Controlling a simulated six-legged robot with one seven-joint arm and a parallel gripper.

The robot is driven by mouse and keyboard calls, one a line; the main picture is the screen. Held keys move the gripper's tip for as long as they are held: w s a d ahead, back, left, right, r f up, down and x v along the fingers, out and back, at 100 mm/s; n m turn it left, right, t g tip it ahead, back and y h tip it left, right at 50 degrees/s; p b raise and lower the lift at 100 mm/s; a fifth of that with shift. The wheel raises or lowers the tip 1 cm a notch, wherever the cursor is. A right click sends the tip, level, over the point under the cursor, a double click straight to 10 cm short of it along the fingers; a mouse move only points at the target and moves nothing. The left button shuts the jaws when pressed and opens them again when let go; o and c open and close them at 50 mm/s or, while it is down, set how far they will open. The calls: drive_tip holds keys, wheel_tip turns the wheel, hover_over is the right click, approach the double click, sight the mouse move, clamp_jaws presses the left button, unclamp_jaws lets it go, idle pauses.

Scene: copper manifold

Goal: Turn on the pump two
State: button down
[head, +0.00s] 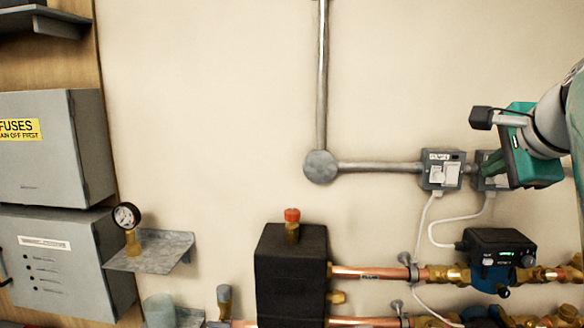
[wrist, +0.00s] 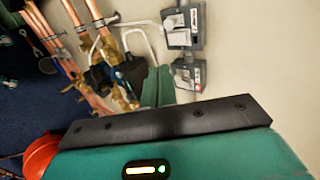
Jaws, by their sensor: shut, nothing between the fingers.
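Two grey switch boxes sit side by side on the wall in the head view. The left box (head: 441,169) has a white rocker and a label too small to read surely; it also shows at the top of the wrist view (wrist: 183,25). The right box (head: 481,184) is mostly hidden by my gripper; it shows below the other in the wrist view (wrist: 188,73), with a small red mark. My gripper (head: 490,167) is shut and empty in front of the right box; contact is unclear. A black pump unit (head: 500,243) with a green-lit display is below.
Copper pipes (head: 372,273) with brass valves run below the boxes, with white cables (head: 425,218) hanging above them. A black block (head: 291,270) with a red-capped fitting, a shelf with a gauge (head: 127,216) and grey fuse cabinets (head: 55,150) are left. The wall between is mostly clear.

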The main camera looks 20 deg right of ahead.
drive_tip(key=shift+a, duration=0.1)
approach(449, 184)
wheel_tip(449, 184, down, 3)
drive_tip(key=w+d, duration=0.2)
drive_tip(key=w, duration=0.1)
drive_tip(key=w+f, duration=0.1)
drive_tip(key=shift+w+d, duration=0.2)
drive_tip(key=shift+d, duration=0.2)
drive_tip(key=shift+w, duration=0.15)
idle(0.4)
